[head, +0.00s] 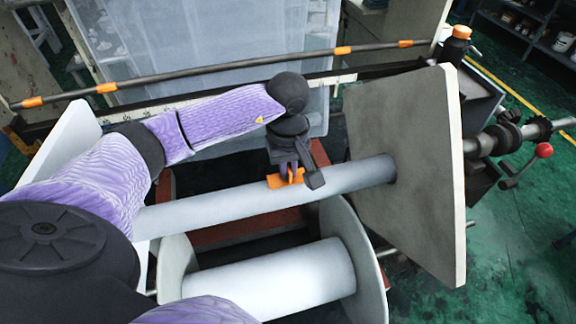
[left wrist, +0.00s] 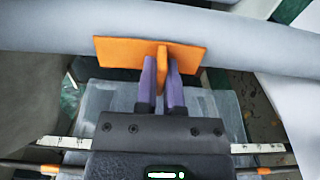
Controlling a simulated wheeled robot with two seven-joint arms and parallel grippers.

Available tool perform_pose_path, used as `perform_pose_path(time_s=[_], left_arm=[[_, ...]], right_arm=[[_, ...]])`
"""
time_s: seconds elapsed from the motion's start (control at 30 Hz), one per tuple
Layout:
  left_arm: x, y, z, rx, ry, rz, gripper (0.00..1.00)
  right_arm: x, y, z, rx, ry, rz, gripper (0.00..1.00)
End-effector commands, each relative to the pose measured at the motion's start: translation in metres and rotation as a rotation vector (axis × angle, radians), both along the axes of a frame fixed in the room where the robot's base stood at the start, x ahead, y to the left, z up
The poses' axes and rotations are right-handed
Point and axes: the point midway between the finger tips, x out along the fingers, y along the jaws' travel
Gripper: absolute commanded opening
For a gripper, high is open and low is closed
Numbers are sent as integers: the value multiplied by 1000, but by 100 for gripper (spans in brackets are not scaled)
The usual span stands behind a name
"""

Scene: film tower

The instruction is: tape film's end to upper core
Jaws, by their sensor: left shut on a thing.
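The upper core (head: 345,178) is a long pale grey tube running across the head view, ending at a square grey plate on the right. My left gripper (head: 292,176) is over its middle, shut on the upright tab of an orange tape piece (head: 285,181). In the left wrist view the gripper (left wrist: 163,85) pinches that tab, and the flat orange part (left wrist: 120,52) lies along the core (left wrist: 230,45), seemingly against it. A translucent pale sheet (head: 215,45), possibly the film, hangs behind the arm. I cannot make out its end. My right gripper is out of view.
A white roll (head: 275,280) between two round discs sits below the core. The square plate (head: 405,170) stands close on the right. A dark bar with orange bands (head: 225,67) crosses behind. A crank with a red knob (head: 543,150) projects at the right.

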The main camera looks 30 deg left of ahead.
Motion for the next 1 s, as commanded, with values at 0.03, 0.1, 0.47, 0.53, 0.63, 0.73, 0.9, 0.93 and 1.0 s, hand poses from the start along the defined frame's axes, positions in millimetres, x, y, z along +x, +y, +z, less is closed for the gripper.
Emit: perform_pose_path(time_s=[0.03,0.1,0.47,0.53,0.63,0.73,0.9,0.93,1.0], left_arm=[[0,0,-1,0,0,0,0],[0,0,-2,0,0,0,0],[0,0,-6,0,0,0,0],[0,0,-7,0,0,0,0],[0,0,-7,0,0,0,0],[0,0,-7,0,0,0,0],[0,0,-7,1,1,0,0],[0,0,-7,1,1,0,0],[0,0,-7,1,1,0,0]], right_arm=[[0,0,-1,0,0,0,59],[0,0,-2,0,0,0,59],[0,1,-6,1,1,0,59],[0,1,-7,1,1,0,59],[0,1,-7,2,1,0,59],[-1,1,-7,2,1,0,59],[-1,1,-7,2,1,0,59],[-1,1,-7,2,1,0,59],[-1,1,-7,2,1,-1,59]])
